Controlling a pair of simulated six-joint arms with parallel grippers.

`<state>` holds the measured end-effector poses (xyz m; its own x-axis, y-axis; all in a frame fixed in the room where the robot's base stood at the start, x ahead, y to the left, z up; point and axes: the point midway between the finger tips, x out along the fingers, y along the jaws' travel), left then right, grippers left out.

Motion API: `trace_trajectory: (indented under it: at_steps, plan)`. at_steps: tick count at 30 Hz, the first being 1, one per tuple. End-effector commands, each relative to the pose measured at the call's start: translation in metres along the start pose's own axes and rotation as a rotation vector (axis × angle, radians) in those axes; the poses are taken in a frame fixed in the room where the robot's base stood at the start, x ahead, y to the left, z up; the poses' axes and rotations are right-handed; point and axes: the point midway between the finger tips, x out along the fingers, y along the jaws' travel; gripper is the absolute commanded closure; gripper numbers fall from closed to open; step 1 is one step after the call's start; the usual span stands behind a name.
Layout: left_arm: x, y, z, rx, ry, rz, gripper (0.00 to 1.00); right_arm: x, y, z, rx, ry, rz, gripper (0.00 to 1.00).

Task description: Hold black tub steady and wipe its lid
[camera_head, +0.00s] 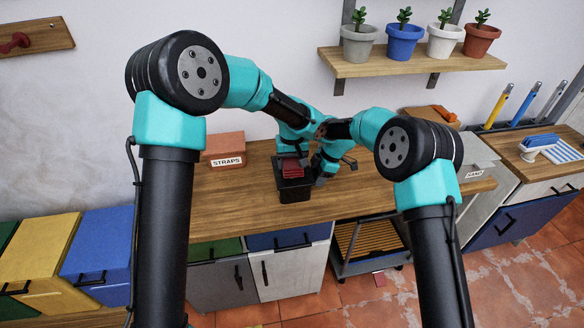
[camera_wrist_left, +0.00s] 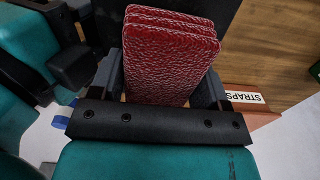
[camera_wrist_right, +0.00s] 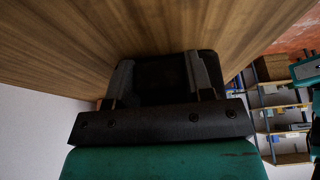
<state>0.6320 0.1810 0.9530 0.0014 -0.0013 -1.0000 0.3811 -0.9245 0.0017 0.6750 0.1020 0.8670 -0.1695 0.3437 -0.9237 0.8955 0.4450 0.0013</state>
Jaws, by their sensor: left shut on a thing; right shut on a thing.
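The black tub (camera_head: 294,190) stands upright on the wooden worktop. A folded red cloth (camera_head: 292,171) is over its lid and seems to touch it; the contact is hard to make out. My left gripper (camera_head: 288,160) is shut on the cloth, which fills the space between its fingers in the left wrist view (camera_wrist_left: 170,60). My right gripper (camera_head: 318,180) is low at the tub's right side, shut on the tub, whose dark wall shows between the fingers in the right wrist view (camera_wrist_right: 162,75). Much of the lid is hidden by the cloth and left gripper.
A box labelled STRAPS (camera_head: 225,147) stands left of the tub at the back. A bin labelled SAND (camera_head: 474,160) is at the right. A wall shelf (camera_head: 412,62) with several potted plants hangs above. The worktop (camera_head: 240,205) is clear in front and left.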

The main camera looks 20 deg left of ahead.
Motion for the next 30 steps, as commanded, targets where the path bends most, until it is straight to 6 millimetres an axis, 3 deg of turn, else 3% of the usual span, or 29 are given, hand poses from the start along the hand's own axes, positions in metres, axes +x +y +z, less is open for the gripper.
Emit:
trace_trajectory:
  at_steps: [30]
  plan:
    - [0.015,0.002,0.006,0.008,-0.009,-0.008,0.55,0.001,0.000,-0.004,-0.006,-0.002,-0.003,0.90]
